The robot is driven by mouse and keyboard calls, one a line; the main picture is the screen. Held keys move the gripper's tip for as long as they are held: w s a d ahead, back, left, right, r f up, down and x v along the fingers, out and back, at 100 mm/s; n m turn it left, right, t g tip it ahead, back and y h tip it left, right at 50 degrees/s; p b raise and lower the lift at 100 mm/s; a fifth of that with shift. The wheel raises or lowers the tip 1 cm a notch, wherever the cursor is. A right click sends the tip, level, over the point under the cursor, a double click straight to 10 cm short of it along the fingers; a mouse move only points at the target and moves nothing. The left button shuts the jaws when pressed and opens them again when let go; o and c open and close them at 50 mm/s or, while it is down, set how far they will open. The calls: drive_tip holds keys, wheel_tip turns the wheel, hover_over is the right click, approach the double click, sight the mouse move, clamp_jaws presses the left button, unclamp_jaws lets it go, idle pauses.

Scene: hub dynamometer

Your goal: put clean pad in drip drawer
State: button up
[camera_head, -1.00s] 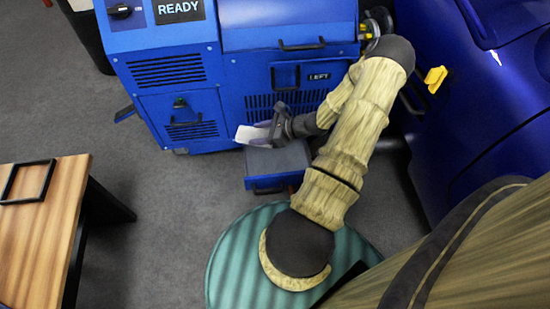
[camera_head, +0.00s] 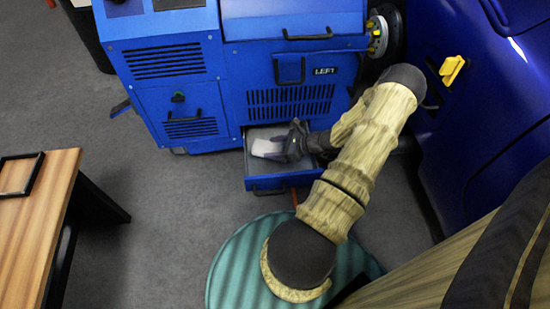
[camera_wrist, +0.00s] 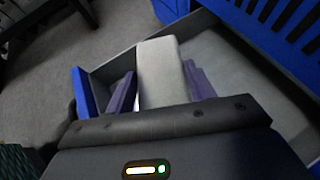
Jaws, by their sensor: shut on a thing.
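The clean pad (camera_head: 268,148) is a pale, flat rectangular piece. In the wrist view the pad (camera_wrist: 162,72) sticks out from between the two purple fingers. My gripper (camera_head: 287,150) is shut on it, over or inside the open drip drawer. The drip drawer (camera_head: 270,182) is pulled out from the bottom of the blue machine, with a grey inside. In the wrist view the drawer's floor and walls (camera_wrist: 225,62) lie around and below the pad. I cannot tell whether the pad touches the drawer floor.
The blue machine (camera_head: 180,98) stands behind the drawer, with a vented panel marked LEFT. A blue car (camera_head: 455,130) is at the right, with a yellow piece (camera_head: 452,69) on its side. A wooden table (camera_head: 40,215) stands at the left. Grey floor is clear between table and drawer.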

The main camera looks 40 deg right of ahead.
drive_tip(key=shift+f, duration=0.35)
drive_tip(key=shift+f, duration=0.15)
drive_tip(key=shift+f+b, duration=1.3)
drive_tip(key=shift+f, duration=0.45)
drive_tip(key=shift+f, duration=0.15)
drive_tip(key=o, duration=1)
